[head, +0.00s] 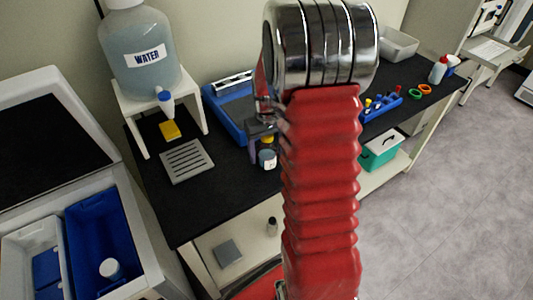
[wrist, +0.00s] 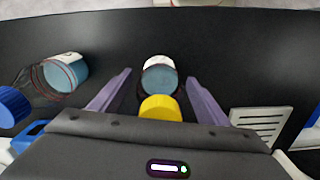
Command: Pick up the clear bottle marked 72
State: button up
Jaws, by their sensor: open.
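A clear bottle (wrist: 159,78) with a yellow cap, bluish contents and a white label stands on the black bench. Any number on its label is unreadable. My gripper (wrist: 158,88) is open, with its purple fingers on either side of this bottle and visible gaps to it. In the head view my gripper (head: 259,150) is over the bench beside the bottle (head: 267,160), partly hiding it. A second clear bottle (wrist: 65,73) with a blue cap is left of the fingers in the wrist view; its marking is also unreadable.
A grey slotted tray (head: 187,161) and a yellow block (head: 170,130) lie left, by the white stand (head: 137,112) with the water jug (head: 140,55). A blue tray (head: 228,108) is behind. My red arm hides part of the bench.

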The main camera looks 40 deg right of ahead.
jog(key=shift+c, duration=0.6)
jog(key=c, duration=1.1)
jog(key=shift+r, duration=0.15)
notch_tip(320, 180, up, 10)
jog(key=shift+f, duration=0.1)
dwell(0.3)
